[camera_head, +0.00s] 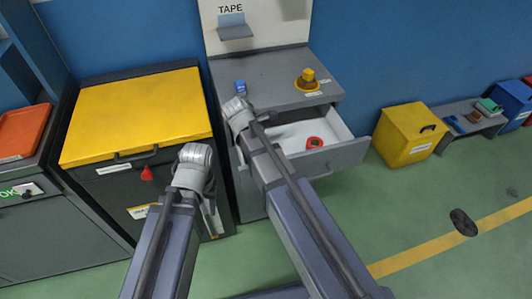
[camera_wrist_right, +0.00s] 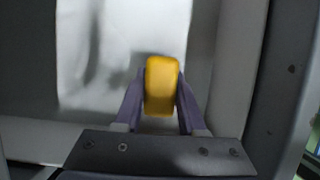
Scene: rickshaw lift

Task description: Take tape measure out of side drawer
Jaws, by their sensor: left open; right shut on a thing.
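The side drawer (camera_head: 343,157) is pulled open from the grey cabinet and has a white inside. In the right wrist view my right gripper (camera_wrist_right: 161,80) is shut on a yellow block-shaped thing, seemingly the tape measure (camera_wrist_right: 161,92), with one purple finger on each side. It is over the pale drawer floor; I cannot tell whether it touches it. In the head view my right arm hides that gripper and the yellow thing. My left gripper (camera_head: 211,218) is open, apart from the drawer and partly hidden beside its arm, in front of the cabinets.
A red ring-shaped thing (camera_head: 314,142) lies in the drawer. On the grey cabinet top (camera_head: 270,85) stand a blue item (camera_head: 240,86) and a yellow item on an orange base (camera_head: 307,78). A yellow-topped cabinet (camera_head: 135,115) is left; a yellow bin (camera_head: 405,134) is right.

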